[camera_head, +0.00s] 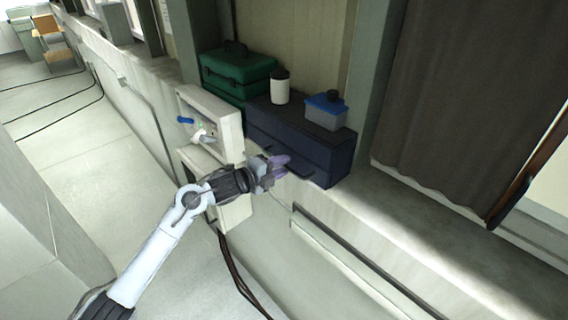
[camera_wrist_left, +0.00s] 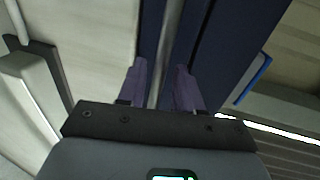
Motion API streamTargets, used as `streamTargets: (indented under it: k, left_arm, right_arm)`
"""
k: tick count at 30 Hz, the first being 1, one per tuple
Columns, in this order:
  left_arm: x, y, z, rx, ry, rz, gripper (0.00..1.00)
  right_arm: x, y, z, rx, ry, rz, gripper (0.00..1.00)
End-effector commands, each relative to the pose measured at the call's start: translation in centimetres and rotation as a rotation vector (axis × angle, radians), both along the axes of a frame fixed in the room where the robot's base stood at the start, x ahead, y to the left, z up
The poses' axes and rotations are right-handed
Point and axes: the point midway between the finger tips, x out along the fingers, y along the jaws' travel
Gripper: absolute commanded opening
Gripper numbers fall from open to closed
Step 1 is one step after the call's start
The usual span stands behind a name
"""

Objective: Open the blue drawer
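The dark blue drawer unit (camera_head: 318,157) stands on the ledge, its drawer fronts facing my left arm. The drawers look shut. My left gripper (camera_head: 279,164) is at the front of the unit. In the left wrist view the two purple fingers of the gripper (camera_wrist_left: 160,87) are apart. A grey bar handle (camera_wrist_left: 169,45) runs between them, in front of the blue drawer front (camera_wrist_left: 192,40). Gaps show between the bar and the fingers, so it does not look gripped. In the head view the gripper hides part of the front. My right gripper is not in view.
A white bottle (camera_head: 280,88) and a blue-lidded tub (camera_head: 326,112) stand on the unit. A green toolbox (camera_head: 238,72) is behind it. A light control box (camera_head: 212,122) with a blue lever is close left of my gripper. The ledge at right is clear.

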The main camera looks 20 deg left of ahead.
Motion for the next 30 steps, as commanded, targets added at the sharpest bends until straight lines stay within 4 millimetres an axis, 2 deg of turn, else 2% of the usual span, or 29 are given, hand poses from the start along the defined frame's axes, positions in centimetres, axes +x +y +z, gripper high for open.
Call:
streamTargets:
  k: [6, 16, 23, 30]
  left_arm:
    - [1.12, -0.62, -0.21, 0.0, 0.0, -0.001, 0.35]
    - [1.26, -0.7, -0.34, 0.001, 0.0, -0.001, 0.35]
    - [1.25, -0.7, -0.34, 0.001, 0.0, 0.0, 0.0]
    - [1.25, -0.68, -0.33, 0.001, 0.0, 0.0, 0.0]
  right_arm:
    - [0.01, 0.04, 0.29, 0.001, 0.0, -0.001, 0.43]
    - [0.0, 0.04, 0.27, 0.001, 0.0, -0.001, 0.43]
    - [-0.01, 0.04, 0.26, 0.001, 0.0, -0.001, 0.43]
    - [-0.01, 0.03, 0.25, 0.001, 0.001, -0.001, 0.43]
